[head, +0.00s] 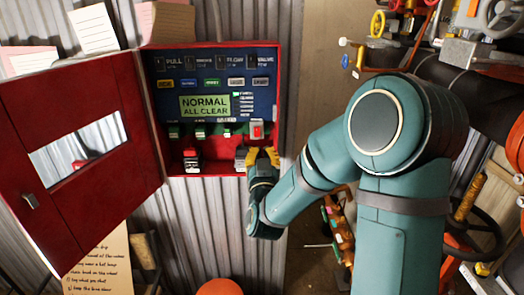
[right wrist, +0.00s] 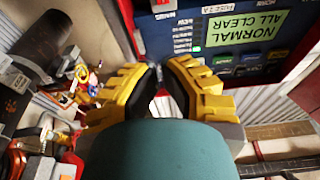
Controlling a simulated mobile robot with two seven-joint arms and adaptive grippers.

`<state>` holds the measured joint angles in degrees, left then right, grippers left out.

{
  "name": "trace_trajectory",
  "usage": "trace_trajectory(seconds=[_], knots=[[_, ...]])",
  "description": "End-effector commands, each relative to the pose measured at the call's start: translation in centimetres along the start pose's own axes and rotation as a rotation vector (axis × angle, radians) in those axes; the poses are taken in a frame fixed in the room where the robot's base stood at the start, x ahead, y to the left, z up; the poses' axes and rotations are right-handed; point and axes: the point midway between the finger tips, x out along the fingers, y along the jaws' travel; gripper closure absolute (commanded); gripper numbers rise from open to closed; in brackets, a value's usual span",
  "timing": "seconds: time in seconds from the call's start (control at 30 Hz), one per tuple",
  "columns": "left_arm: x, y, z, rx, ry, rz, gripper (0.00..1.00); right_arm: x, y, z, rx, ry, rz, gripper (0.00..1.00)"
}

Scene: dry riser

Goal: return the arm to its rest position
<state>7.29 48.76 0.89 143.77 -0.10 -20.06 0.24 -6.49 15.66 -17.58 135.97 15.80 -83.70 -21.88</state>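My right arm (head: 392,190) is teal and reaches from the right side of the head view to the red wall cabinet. My right gripper (head: 262,153) has yellow fingers and is at the lower right of the cabinet's panel, just below a red switch (head: 257,130). In the right wrist view the two fingers (right wrist: 163,72) stand apart with a gap between them, and nothing shows in the gap. Whether the gripper touches the cabinet I cannot tell. My left gripper is not in view.
The cabinet's red door (head: 85,150) hangs open to the left. The panel's green display (head: 205,105) reads "NORMAL ALL CLEAR". Pipes and valve wheels (head: 495,15) crowd the right side near my arm. An orange round top (head: 219,287) shows at the bottom. A handwritten note (head: 100,265) is at lower left.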

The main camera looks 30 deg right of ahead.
Motion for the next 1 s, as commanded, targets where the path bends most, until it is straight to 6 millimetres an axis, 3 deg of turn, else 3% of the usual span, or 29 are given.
trace_trajectory(seconds=[0.47, 0.57, 0.67, 0.77, 0.87, 1.0], knots=[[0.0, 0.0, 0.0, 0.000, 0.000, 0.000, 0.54, 0.0, 0.0, 0.0, 0.001, 0.000, -0.001, 1.00], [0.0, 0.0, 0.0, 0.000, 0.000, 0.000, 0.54, -0.2, -0.6, 1.0, 0.002, -0.029, -0.020, 1.00], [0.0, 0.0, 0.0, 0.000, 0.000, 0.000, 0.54, -1.0, -2.3, 3.9, 0.007, -0.124, -0.080, 1.00], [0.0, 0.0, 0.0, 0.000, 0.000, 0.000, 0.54, -3.0, -4.8, 8.9, 0.019, -0.291, -0.174, 1.00], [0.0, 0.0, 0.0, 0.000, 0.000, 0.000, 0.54, -6.4, -7.4, 14.5, 0.034, -0.498, -0.274, 1.00], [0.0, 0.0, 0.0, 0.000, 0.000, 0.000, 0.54, -12.7, -10.0, 21.4, 0.051, -0.796, -0.393, 1.00]])
